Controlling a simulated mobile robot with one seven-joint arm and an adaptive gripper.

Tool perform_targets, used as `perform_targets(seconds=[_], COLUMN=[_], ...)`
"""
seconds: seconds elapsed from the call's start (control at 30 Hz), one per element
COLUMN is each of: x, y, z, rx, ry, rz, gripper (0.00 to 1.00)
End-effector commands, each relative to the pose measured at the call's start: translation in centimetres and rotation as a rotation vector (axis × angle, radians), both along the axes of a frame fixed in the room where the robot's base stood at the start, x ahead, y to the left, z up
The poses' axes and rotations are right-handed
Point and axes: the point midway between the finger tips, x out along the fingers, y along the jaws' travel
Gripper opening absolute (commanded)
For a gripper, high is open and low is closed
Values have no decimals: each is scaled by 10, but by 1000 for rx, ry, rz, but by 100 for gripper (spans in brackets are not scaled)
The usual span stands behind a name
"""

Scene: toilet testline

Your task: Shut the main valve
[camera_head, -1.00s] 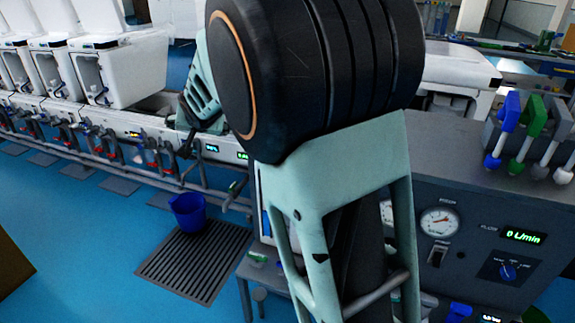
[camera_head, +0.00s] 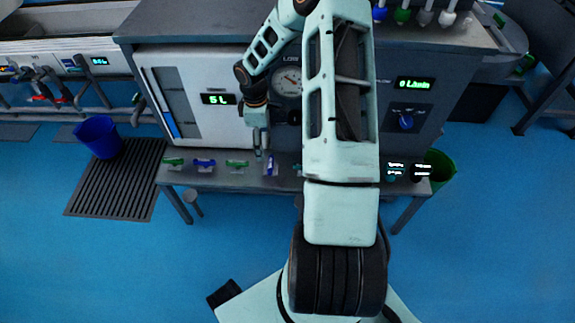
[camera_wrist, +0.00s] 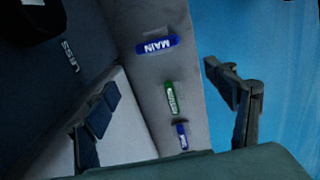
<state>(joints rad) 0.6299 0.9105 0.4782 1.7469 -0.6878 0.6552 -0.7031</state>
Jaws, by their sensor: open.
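The main valve has a blue handle labelled MAIN (camera_wrist: 157,46) on the grey ledge, in the upper middle of the wrist view. It lies across the ledge, at a right angle to the green (camera_wrist: 172,98) and blue (camera_wrist: 182,136) handles beside it. In the head view the main handle (camera_head: 270,165) is right below my gripper (camera_head: 262,148). My gripper is open and empty, its fingers (camera_wrist: 165,90) wide apart in the wrist view. The main handle appears beyond the fingertips, with no contact visible.
Other handles, green (camera_head: 173,161) and blue (camera_head: 204,162), line the ledge to the left. The panel with a 5 L display (camera_head: 218,99) rises behind. A blue bucket (camera_head: 99,138) stands on a floor grate (camera_head: 115,190). A green bin (camera_head: 442,167) is at right.

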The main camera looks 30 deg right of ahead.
Motion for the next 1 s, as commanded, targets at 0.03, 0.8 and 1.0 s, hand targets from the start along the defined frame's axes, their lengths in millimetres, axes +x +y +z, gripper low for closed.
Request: perform_targets(seconds=[0.03, 0.8, 1.0], x=[0, -1, -1], y=[-3, -8, -8], z=[-3, -101, -112], rx=[12, 27, 26], ry=[-1, -1, -2], rz=[5, 22, 20], gripper=[78, 78, 78])
